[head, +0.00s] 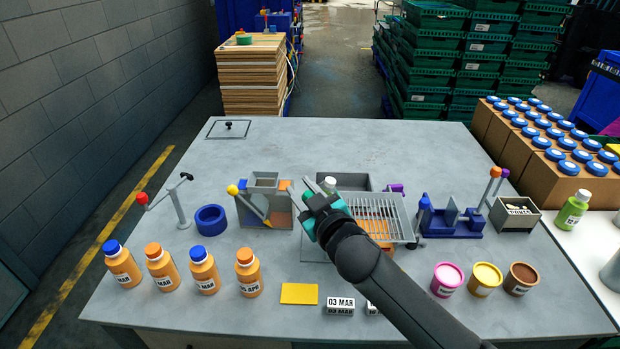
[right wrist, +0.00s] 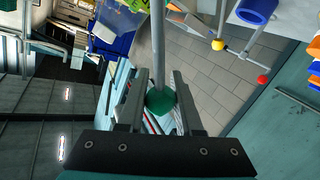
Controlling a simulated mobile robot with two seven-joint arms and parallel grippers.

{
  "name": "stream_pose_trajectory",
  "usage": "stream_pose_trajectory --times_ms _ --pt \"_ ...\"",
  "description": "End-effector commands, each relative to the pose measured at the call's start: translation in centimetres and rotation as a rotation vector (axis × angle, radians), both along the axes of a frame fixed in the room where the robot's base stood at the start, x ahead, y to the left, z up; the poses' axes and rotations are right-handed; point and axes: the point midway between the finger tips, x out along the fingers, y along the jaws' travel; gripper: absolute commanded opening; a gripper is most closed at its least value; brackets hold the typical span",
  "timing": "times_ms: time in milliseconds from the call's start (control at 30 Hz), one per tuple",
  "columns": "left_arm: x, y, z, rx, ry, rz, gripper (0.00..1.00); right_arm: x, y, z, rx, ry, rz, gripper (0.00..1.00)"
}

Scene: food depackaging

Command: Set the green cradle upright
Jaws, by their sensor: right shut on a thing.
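My right gripper (head: 302,192) is over the middle of the table, in front of the grey bins. In the right wrist view, its two fingers (right wrist: 158,98) are closed around a dark green knob (right wrist: 161,101) on a straight grey rod (right wrist: 158,45). The knob sits between the fingers. No separate green cradle is clearly visible. My gripper and forearm cover part of the area where the rod would stand in the head view. A grey slatted tray (head: 375,209) is just right of the gripper. My left gripper is in neither view.
A grey box with a yellow-knobbed lever (head: 248,201) stands left of the gripper. A blue fixture (head: 449,222) stands right. Orange bottles (head: 161,268) line the front left, and coloured tubs (head: 485,279) the front right. The table's back is mostly clear.

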Motion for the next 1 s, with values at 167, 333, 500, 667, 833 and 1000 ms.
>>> stream_pose_trajectory --times_ms 167,333,500,667,833,1000 --pt "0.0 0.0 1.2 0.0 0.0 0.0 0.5 0.2 0.6 -0.7 -0.094 0.005 -0.009 0.0" --pt "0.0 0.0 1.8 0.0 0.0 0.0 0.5 0.2 1.4 -1.4 -0.171 0.005 -0.009 0.0" --pt "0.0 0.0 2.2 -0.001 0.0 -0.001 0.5 0.2 2.0 -2.1 -0.235 0.004 -0.009 0.0" --pt "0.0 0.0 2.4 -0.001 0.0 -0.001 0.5 0.2 2.3 -2.5 -0.277 0.005 -0.008 0.0" --pt "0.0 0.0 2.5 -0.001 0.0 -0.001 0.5 0.2 2.5 -2.9 -0.306 0.004 -0.009 0.0" --pt "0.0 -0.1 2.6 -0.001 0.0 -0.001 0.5 0.2 2.7 -3.0 -0.319 0.004 -0.008 0.0"
